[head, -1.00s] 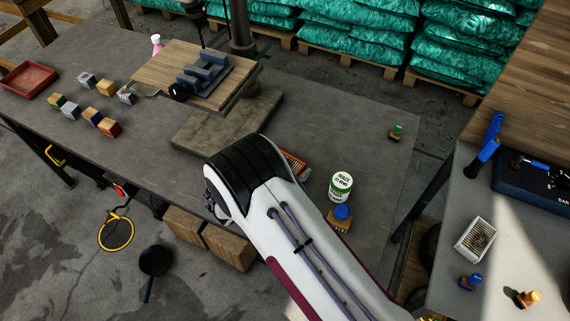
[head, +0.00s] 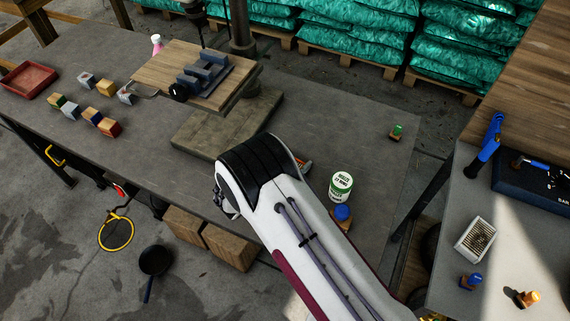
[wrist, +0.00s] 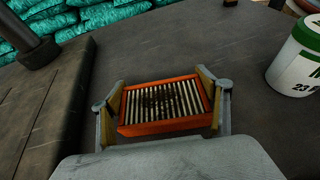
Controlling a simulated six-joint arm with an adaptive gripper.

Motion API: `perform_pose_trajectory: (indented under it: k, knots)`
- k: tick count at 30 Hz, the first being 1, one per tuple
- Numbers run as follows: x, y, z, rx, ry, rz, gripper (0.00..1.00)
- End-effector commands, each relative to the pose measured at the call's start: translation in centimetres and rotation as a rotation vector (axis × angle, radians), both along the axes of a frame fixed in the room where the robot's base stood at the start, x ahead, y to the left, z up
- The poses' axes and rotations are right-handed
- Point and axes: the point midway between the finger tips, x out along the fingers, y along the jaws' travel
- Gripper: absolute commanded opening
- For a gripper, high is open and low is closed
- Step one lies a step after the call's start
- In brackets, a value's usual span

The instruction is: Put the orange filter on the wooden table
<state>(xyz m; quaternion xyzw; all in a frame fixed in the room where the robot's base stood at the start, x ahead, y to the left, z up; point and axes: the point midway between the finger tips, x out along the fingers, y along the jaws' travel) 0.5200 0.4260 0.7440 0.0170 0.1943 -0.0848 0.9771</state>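The orange filter (wrist: 162,106), a rectangular orange frame with pale pleats and dark dirt, lies on the dark grey bench top in the wrist view. In the head view only a small piece of it (head: 304,164) shows beside my arm. My gripper (wrist: 163,98) has its fingers spread wide, one on each side of the filter and close to its short ends. I cannot tell whether the pads touch it. The wooden table (head: 532,68), with brown planks, stands at the upper right of the head view.
A white and green can (head: 340,187) and a blue-topped item (head: 342,215) stand right of the filter. A grey table (head: 440,262) at right holds a white-framed filter (head: 475,241) and a blue tray (head: 538,180).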

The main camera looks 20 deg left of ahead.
Motion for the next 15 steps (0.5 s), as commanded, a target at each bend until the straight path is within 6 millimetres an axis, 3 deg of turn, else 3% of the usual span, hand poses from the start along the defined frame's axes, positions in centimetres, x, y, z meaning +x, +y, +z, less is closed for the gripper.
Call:
perform_pose_trajectory:
  k: [15]
  knots:
    - [0.01,0.01,0.46,0.000,0.000,0.000,0.50]
